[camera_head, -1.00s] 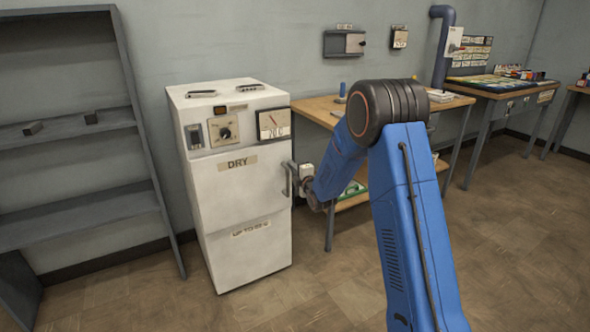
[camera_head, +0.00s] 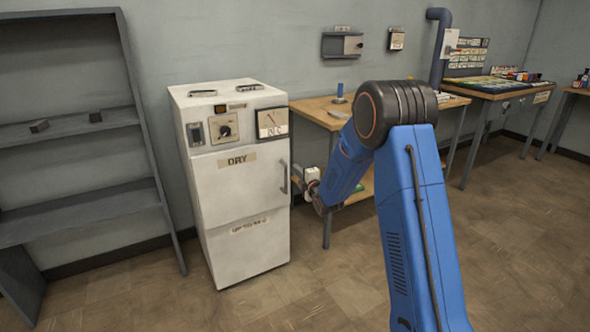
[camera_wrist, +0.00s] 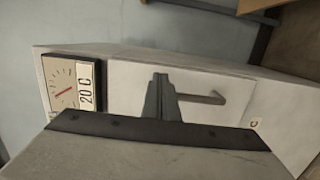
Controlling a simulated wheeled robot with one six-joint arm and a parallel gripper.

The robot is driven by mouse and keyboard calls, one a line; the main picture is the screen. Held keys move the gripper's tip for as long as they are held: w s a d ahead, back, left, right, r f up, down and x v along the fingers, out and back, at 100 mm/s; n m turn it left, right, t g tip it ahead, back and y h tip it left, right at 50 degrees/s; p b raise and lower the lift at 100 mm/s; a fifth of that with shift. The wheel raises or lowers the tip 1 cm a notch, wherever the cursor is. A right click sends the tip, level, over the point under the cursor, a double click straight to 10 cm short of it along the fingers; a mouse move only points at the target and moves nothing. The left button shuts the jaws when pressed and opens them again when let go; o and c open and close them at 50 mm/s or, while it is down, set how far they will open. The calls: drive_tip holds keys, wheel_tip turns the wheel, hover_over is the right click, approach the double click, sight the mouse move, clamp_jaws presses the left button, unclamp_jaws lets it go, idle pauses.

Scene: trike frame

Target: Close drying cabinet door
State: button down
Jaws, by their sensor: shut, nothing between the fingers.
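The white drying cabinet (camera_head: 262,268) stands against the wall in the head view. Its door (camera_head: 222,197), labelled DRY, looks flush with the cabinet front, with no clear gap showing. The door's grey handle (camera_head: 283,177) is near its right edge; it also shows in the wrist view (camera_wrist: 208,97). My gripper (camera_wrist: 160,80) is shut and empty, its fingers together in front of the door beside the handle. In the head view my gripper is just right of the handle, partly hidden by my blue arm.
A temperature gauge (camera_head: 272,123) is on the cabinet's upper front. A wooden workbench (camera_head: 312,108) stands close behind my gripper on the right. A grey shelf unit (camera_head: 75,205) stands left of the cabinet. The floor (camera_head: 330,290) in front is clear.

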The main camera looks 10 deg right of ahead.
drive_tip(key=s+d+r+m+g+h, duration=0.1)
drive_tip(key=s+d+r+m+g, duration=0.2)
drive_tip(key=s, duration=0.7)
drive_tip(key=s+d+r+m+g+h, duration=0.15)
drive_tip(key=s+r+m, duration=0.25)
drive_tip(key=s, duration=0.6)
drive_tip(key=s+d+r+m+g+h, duration=0.2)
drive_tip(key=s+d+r+m, duration=0.15)
drive_tip(key=s, duration=0.75)
drive_tip(key=s+f+m+g, duration=0.2)
drive_tip(key=s+m+g, duration=0.4)
drive_tip(key=s, duration=2.7)
drive_tip(key=m, duration=0.4)
drive_tip(key=shift+s+a, duration=0.3)
drive_tip(key=shift+a, duration=0.1)
drive_tip(key=shift+y, duration=0.25)
